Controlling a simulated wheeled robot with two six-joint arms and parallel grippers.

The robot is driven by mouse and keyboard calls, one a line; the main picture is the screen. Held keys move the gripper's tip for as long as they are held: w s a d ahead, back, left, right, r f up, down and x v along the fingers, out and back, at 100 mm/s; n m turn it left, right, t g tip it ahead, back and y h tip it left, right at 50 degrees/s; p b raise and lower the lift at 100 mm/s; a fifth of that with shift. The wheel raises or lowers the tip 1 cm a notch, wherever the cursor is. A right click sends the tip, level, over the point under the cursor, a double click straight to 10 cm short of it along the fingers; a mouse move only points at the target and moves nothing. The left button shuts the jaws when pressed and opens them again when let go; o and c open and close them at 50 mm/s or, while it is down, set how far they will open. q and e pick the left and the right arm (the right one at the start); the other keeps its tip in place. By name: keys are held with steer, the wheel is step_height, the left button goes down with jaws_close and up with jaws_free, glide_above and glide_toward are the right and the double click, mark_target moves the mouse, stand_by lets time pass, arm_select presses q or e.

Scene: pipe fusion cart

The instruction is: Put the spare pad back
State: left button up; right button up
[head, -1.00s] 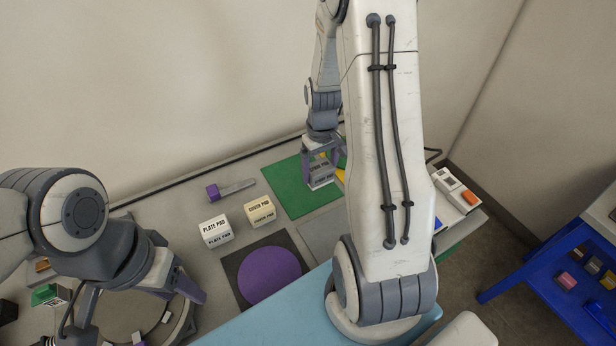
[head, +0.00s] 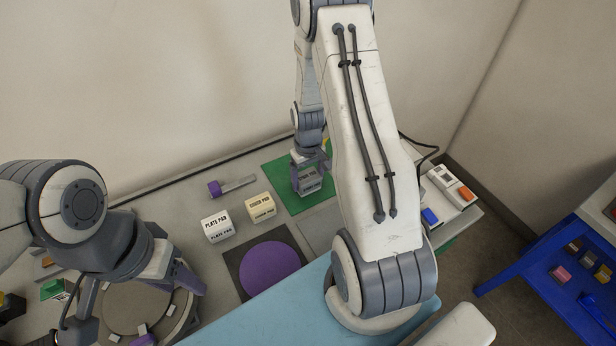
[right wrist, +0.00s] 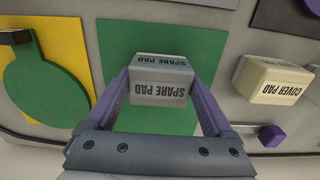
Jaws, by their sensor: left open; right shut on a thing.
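The spare pad (right wrist: 160,78) is a grey block with its name in black. My right gripper (right wrist: 162,88) is shut on it, one purple finger on each side. In the head view the spare pad (head: 310,186) is in my right gripper (head: 309,178) over the green square (head: 283,178) at the back of the cart. I cannot tell whether its underside touches the square. The green square (right wrist: 118,42) also shows behind the pad in the right wrist view. My left gripper (head: 165,302) is open and empty, low at the left over a round ring fixture.
The cream cover pad (head: 261,207) and white plate pad (head: 217,227) stand left of the green square. A purple disc (head: 268,268) lies in front of them. A purple-ended tool (head: 232,186) lies behind.

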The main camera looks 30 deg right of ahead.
mark_target(308, 177)
steer(key=o, duration=1)
steer(key=shift+o, duration=0.2)
steer(key=shift+r, duration=0.1)
step_height(308, 177, up, 12)
steer(key=b, duration=0.2)
steer(key=s+a+r+n, duration=0.2)
steer(key=s+a+r, duration=0.1)
steer(key=a, duration=0.6)
steer(key=s+a+r+n, duration=0.2)
steer(key=s+a+r, duration=0.1)
steer(key=a, duration=0.6)
steer(key=s+a+r+n, duration=0.1)
steer(key=s+a+n, duration=0.1)
steer(key=s, duration=0.5)
steer(key=s+a+r+n+y, duration=0.1)
steer(key=s+a, duration=0.4)
steer(key=s, duration=0.3)
steer(key=shift+a+r+n, duration=0.25)
steer(key=shift+a+n, duration=0.05)
steer(key=shift+n, duration=0.1)
steer(key=shift+w, duration=0.1)
